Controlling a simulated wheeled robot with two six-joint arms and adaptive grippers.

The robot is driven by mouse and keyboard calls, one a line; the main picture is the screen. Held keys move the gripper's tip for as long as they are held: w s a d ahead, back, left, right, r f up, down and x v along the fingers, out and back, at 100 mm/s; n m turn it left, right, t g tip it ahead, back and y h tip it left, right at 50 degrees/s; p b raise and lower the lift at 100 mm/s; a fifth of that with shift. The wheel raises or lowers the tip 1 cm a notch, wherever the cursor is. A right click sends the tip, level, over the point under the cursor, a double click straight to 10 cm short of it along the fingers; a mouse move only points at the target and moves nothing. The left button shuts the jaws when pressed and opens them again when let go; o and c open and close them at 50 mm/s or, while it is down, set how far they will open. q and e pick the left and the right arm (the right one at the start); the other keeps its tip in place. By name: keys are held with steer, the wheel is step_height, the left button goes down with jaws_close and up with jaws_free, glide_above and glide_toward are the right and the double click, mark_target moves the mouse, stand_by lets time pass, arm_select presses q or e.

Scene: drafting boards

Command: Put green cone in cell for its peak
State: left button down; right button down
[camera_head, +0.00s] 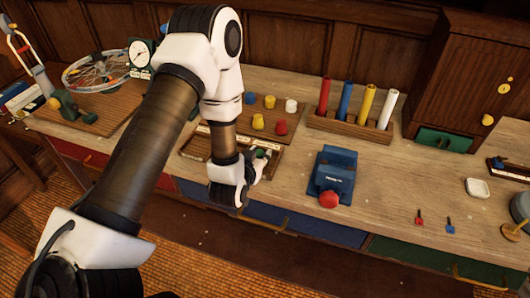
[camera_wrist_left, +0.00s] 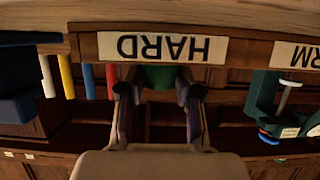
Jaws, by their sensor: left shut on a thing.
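The green cone (camera_wrist_left: 160,76) is between the fingers of my left gripper (camera_wrist_left: 160,92) in the wrist view, just by a tray wall with an upside-down HARD label (camera_wrist_left: 163,47). In the head view my left gripper (camera_head: 262,156) points at the right part of the wooden labelled tray (camera_head: 190,153), and a bit of green shows at its fingertips. The gripper is shut on the cone. My arm hides much of the tray, and I cannot tell whether the cone touches its floor. My right gripper is not in view.
Behind the tray, a board holds several coloured pieces, among them a white one (camera_head: 291,105) and a red one (camera_head: 281,127). A rack (camera_head: 345,124) holds coloured rolls. A blue device with a red knob (camera_head: 330,199) stands to the right.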

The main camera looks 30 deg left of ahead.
arm_select(q)
steer(key=shift+w, duration=0.2)
steer(key=c, duration=1)
jaws_free()
steer(key=shift+o, duration=1.1)
steer(key=shift+s, duration=0.1)
steer(key=shift+s+r, duration=0.1)
